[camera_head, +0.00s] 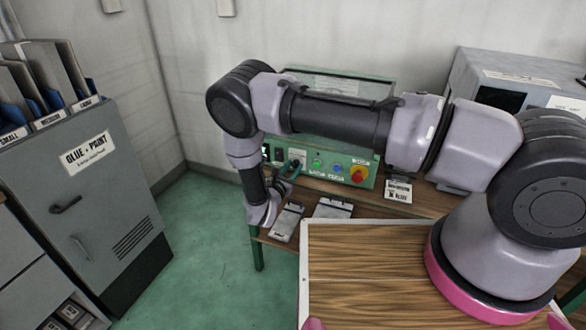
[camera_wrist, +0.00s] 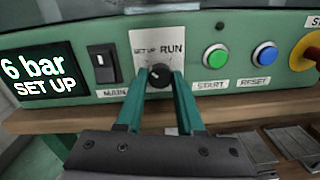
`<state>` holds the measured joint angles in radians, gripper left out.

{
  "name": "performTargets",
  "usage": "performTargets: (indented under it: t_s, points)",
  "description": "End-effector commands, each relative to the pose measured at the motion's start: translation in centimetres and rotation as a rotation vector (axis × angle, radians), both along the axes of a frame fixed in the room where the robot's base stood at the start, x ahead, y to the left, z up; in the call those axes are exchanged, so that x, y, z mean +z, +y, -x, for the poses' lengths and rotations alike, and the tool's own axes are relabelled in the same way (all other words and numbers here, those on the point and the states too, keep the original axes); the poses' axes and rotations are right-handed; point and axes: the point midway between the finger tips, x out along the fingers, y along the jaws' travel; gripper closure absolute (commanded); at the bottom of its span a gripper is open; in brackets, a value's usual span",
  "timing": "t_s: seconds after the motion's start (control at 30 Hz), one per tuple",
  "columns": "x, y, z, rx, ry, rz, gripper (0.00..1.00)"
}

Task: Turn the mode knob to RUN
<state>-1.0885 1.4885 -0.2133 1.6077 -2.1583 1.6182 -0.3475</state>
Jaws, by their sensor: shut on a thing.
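The mode knob (camera_wrist: 159,76) is small and black, on a white plate (camera_wrist: 159,44) marked SET UP at the left and RUN at the right. My gripper (camera_wrist: 160,73) has its two green fingers on either side of the knob and is shut on it. Which label the knob points to is hard to tell. The display (camera_wrist: 38,76) left of it reads "6 bar SET UP". In the head view my gripper (camera_head: 292,168) reaches the left part of the green control panel (camera_head: 325,183), and the knob is too small to make out.
A black main switch (camera_wrist: 102,63) is left of the knob. The green START button (camera_wrist: 215,57), blue RESET button (camera_wrist: 265,54) and a red stop button on yellow (camera_head: 358,174) are to the right. Grey plates (camera_head: 287,222) lie on the wooden bench below the panel.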

Motion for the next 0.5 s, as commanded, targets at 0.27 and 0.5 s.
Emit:
performTargets:
  t_s: [0.27,0.5]
  points:
    - [-0.01,0.04,0.05,0.0,-0.022,-0.062,1.0]
    - [0.03,0.05,0.06,0.001,-0.08,-0.218,1.0]
